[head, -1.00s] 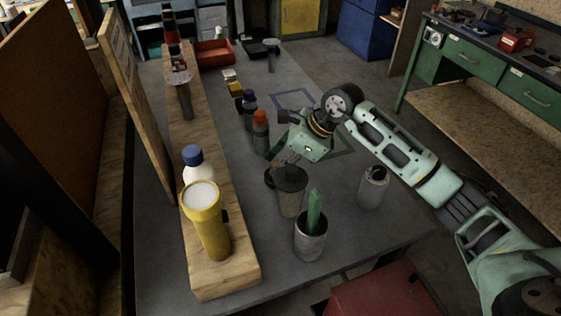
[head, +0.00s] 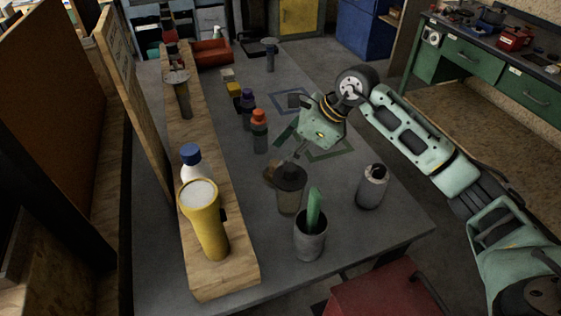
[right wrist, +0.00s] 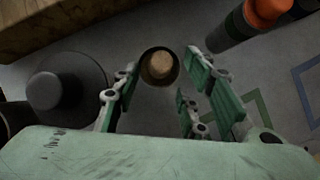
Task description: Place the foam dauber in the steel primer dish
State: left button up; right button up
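In the right wrist view a small round dark-rimmed dish (right wrist: 146,79), seemingly the steel primer dish, lies just beyond my fingertips. A tan, round-topped piece (right wrist: 160,65) that looks like the foam dauber sits inside its rim. In the head view the dish is largely hidden behind a dark-lidded jar, with a brownish part (head: 269,173) showing at the jar's left. My right gripper (head: 288,142) is open above and behind the jar; its spread green fingers (right wrist: 163,100) show empty in the wrist view. My left gripper is out of view.
The dark-lidded jar (head: 291,178) stands close beside the dish. A grey cup (head: 310,242) with a green handle, a metal canister (head: 372,187) and an orange-capped bottle (head: 259,132) stand nearby. A yellow cylinder (head: 204,220) stands on the wooden ledge at left.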

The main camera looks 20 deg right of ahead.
jog(key=v, duration=0.7)
jog(key=shift+d+r+b, duration=0.2)
jog(key=shift+r+b, duration=0.1)
jog(key=shift+b, duration=0.15)
